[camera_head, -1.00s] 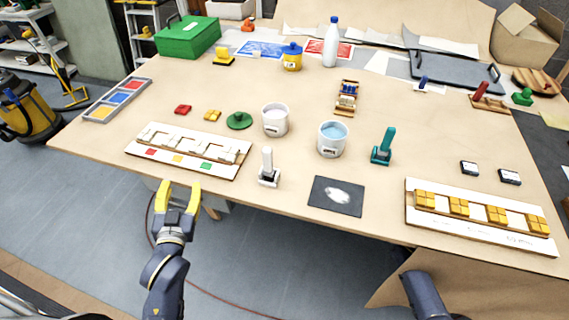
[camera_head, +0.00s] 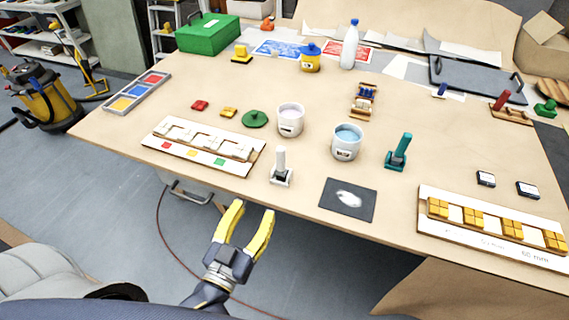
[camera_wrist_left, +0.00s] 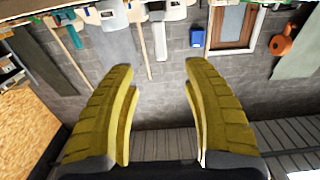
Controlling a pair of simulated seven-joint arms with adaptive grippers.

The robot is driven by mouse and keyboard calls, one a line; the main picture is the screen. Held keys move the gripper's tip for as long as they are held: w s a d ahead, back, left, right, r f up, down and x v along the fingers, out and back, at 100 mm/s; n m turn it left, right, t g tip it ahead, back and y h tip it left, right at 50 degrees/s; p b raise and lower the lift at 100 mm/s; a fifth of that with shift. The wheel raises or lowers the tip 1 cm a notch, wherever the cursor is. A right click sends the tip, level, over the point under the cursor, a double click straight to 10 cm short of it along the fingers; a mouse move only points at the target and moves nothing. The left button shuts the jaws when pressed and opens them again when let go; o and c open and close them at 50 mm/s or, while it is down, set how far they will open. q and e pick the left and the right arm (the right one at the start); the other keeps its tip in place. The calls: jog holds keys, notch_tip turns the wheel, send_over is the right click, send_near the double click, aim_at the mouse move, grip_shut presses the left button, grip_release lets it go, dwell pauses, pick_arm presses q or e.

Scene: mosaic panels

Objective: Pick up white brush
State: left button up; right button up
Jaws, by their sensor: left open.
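The white brush (camera_head: 281,168) stands upright near the table's front edge, its pale handle pointing up from a base with a dark underside. My left gripper (camera_head: 252,219), with yellow fingers, is open and empty. In the head view it shows below and to the left of the brush, in front of the table edge, apart from it. The left wrist view shows both yellow fingers spread (camera_wrist_left: 160,85) with nothing between them; that view faces a wall with hanging tools and does not show the brush. My right gripper is not in view.
A white panel with coloured squares (camera_head: 187,153) lies left of the brush, and a dark square plate (camera_head: 333,207) right of it. A white cup (camera_head: 290,122) and a cup of blue liquid (camera_head: 347,144) stand behind. A teal brush (camera_head: 398,153) stands further right.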

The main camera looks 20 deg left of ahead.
aim_at(280, 165)
pick_arm(q)
jog(key=shift+w+d, duration=0.3)
jog(key=shift+w, duration=2.6)
jog(key=shift+w+d, duration=0.25)
jog(key=shift+w, duration=2.6)
jog(key=shift+w+d, duration=0.3)
jog(key=shift+w, duration=2.6)
jog(key=shift+c, duration=0.2)
grip_shut()
